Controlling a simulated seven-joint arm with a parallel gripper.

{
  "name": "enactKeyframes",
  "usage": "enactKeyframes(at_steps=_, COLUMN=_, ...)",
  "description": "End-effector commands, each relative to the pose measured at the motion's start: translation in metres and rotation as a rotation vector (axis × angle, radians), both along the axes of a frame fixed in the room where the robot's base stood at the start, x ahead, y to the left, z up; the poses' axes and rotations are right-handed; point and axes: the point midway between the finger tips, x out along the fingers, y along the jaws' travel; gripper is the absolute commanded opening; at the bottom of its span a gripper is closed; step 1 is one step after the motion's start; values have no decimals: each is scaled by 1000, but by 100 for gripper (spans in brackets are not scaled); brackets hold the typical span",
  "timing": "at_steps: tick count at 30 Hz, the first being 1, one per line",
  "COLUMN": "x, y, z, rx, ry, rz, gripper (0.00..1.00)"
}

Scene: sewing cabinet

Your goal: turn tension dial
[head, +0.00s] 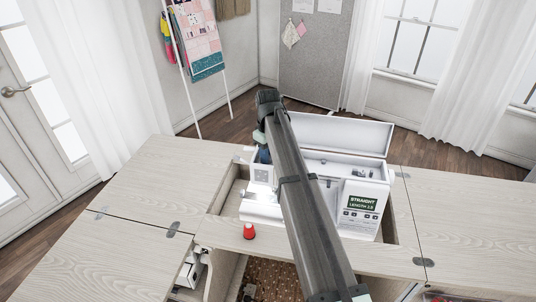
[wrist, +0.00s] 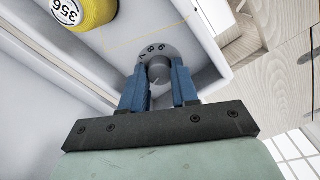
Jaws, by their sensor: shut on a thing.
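The tension dial (wrist: 153,52) is a grey numbered disc with a raised knob (wrist: 159,72), set in the white sewing machine in the wrist view. My gripper (wrist: 159,80) has its blue fingers on either side of the knob and is shut on it. In the head view the white sewing machine (head: 365,172) stands in the cabinet opening with its lid (head: 335,134) raised. My dark arm crosses in front of the machine, and the dial is hidden there. My gripper's blue fingers (head: 263,156) show only partly at the machine's left end.
A yellow thread spool (wrist: 92,12) marked 356 sits in the machine's top near the dial. A red spool-like object (head: 249,231) stands on the cabinet's front edge. The machine's screen (head: 363,201) reads STRAIGHT. The left cabinet top (head: 150,175) is clear.

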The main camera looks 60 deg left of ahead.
Motion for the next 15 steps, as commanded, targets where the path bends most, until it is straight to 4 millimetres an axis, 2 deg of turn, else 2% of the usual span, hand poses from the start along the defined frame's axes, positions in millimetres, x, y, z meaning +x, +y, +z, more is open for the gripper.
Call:
enactKeyframes(at_steps=8, x=-1, y=0, z=0, rx=0, ry=1, rz=-17, gripper=0)
enactKeyframes(at_steps=15, x=0, y=0, z=0, rx=-1, ry=1, rz=-129, gripper=0)
